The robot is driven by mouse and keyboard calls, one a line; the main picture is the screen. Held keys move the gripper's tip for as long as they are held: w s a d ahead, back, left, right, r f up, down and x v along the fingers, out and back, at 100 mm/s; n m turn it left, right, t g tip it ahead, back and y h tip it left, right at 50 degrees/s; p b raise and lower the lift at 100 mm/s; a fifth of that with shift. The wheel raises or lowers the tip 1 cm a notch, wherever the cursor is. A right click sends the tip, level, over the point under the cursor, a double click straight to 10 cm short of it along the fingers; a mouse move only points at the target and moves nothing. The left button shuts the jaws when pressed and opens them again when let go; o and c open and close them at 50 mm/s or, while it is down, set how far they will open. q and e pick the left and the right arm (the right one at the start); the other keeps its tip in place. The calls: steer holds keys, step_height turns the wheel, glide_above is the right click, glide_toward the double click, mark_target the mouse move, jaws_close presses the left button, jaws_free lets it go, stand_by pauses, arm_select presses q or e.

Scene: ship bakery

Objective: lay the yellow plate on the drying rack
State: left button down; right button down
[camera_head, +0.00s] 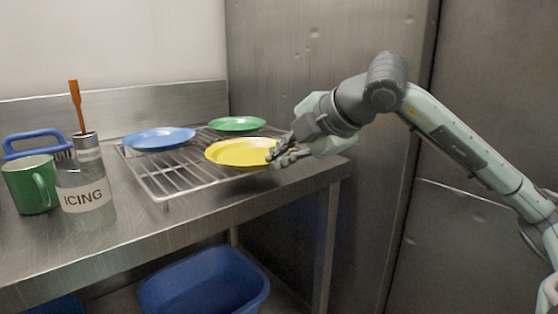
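The yellow plate (238,152) is level over the right part of the wire drying rack (180,178). I cannot tell whether it touches the wires or hangs just above them. My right gripper (279,155) comes from the right and has its fingers closed at the plate's right rim, hiding a little of that edge. A blue plate (160,138) lies on the rack's back left part, and a green plate (237,124) lies at the back right. My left gripper is not in view.
A green mug (31,184), an icing bottle (86,194) with an orange-handled tool (76,102) above it, and a blue-handled brush (35,143) stand left of the rack. A blue bin (205,286) is below the steel counter (130,238). The counter's front strip is clear.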

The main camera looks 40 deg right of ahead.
steer(key=c, duration=1.7)
jaws_free()
